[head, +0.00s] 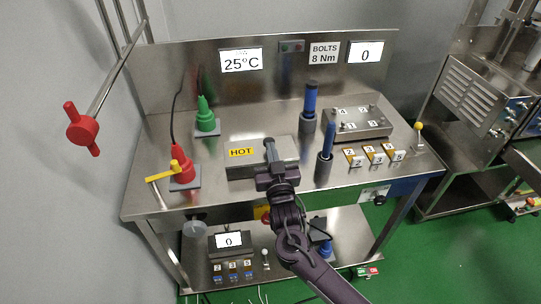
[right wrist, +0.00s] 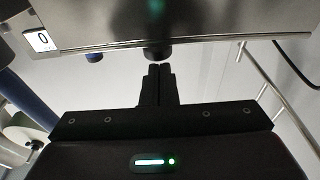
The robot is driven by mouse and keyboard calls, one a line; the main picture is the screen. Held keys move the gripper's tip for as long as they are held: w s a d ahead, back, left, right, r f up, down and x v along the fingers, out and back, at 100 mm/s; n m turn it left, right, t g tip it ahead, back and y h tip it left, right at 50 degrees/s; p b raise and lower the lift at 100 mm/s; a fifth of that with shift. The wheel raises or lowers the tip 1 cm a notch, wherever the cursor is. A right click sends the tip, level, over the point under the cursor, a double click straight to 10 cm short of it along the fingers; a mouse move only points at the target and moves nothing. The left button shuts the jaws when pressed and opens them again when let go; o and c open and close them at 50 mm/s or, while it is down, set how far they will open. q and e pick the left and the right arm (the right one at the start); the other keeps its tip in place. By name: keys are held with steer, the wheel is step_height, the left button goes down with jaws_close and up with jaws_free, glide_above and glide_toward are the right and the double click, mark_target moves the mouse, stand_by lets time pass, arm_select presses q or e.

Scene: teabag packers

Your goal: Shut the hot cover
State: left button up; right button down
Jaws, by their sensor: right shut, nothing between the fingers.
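The hot cover (head: 236,163) is a metal lid or box top with a yellow HOT label (head: 241,152), in the middle of the bench in the head view. My right arm hides part of its right side, and I cannot tell how far open it stands. My right gripper (head: 269,146) is over the right part of the cover, fingers pointing to the back. In the right wrist view its fingers (right wrist: 158,85) are together and empty. A dark round knob (right wrist: 157,55) shows just past the fingertips; I cannot tell if they touch. My left gripper is out of view.
Two blue drivers (head: 309,100) (head: 325,154) stand right of the cover. A bolted metal block (head: 361,123) lies behind the numbered yellow blocks (head: 376,153). A green cone (head: 204,116) and a red cone (head: 181,168) stand left. A red-handled rod (head: 82,128) hangs far left.

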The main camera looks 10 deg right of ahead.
steer(key=shift+s+f+t+b, duration=0.2)
steer(key=shift+f+t+b, duration=0.25)
steer(key=shift+f, duration=0.25)
steer(key=shift+s+f+b, duration=0.2)
steer(key=shift+f+b, duration=0.15)
steer(key=shift+b, duration=0.3)
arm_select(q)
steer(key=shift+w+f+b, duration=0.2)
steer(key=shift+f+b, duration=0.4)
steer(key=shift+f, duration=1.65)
arm_select(e)
steer(key=shift+s+f, duration=0.3)
steer(key=shift+f, duration=0.3)
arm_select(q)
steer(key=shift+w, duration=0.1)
arm_select(e)
steer(key=shift+s+f, duration=0.1)
steer(key=shift+f, duration=0.05)
